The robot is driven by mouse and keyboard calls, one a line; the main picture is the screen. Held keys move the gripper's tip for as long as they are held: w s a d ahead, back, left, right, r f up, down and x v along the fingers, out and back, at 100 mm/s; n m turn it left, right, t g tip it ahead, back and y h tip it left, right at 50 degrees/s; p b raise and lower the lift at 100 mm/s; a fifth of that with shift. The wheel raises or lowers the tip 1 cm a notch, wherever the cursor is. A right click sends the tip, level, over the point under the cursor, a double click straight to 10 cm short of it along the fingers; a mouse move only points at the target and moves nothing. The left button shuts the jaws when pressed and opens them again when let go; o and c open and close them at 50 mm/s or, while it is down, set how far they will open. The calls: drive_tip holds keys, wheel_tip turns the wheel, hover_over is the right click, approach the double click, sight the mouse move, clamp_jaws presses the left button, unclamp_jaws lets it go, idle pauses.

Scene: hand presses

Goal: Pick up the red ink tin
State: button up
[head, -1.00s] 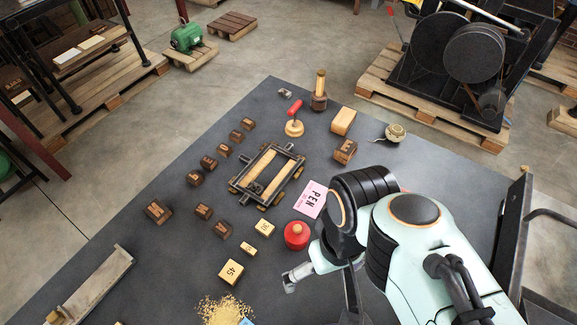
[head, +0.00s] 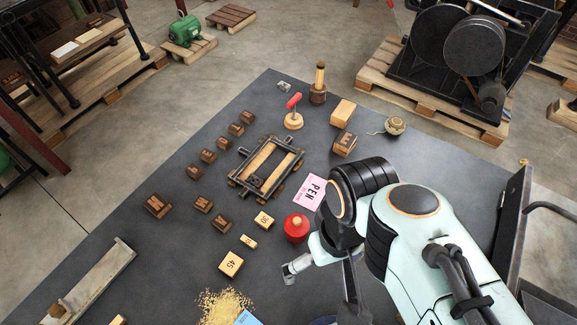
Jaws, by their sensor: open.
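The red ink tin (head: 296,228) stands upright on the dark table in the head view, a round red tin with a small knob on its lid. The jaws are open and hold nothing that I can see. My arm hides part of the gripper and the table to its right. I cannot tell whether a finger touches the tin.
A pink card (head: 310,192) lies just behind the tin. Numbered wooden blocks (head: 231,263) and a pile of yellow grains (head: 224,307) lie to the left. A dark frame with wooden bars (head: 266,168) sits further back. Bare table lies between the frame and tin.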

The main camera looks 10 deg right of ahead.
drive_tip(key=shift+c, duration=0.2)
drive_tip(key=n+t, duration=0.3)
drive_tip(key=t, duration=0.1)
hover_over(298, 221)
wheel_tip(298, 221, down, 4)
wheel_tip(298, 221, down, 13)
drive_tip(key=g, duration=0.3)
drive_tip(key=shift+f+n+g+h, duration=0.2)
drive_tip(key=shift+n+g+h, duration=0.1)
drive_tip(key=shift+g+h, duration=0.1)
wheel_tip(298, 221, down, 6)
drive_tip(key=shift+r, duration=0.1)
drive_tip(key=c, duration=1.3)
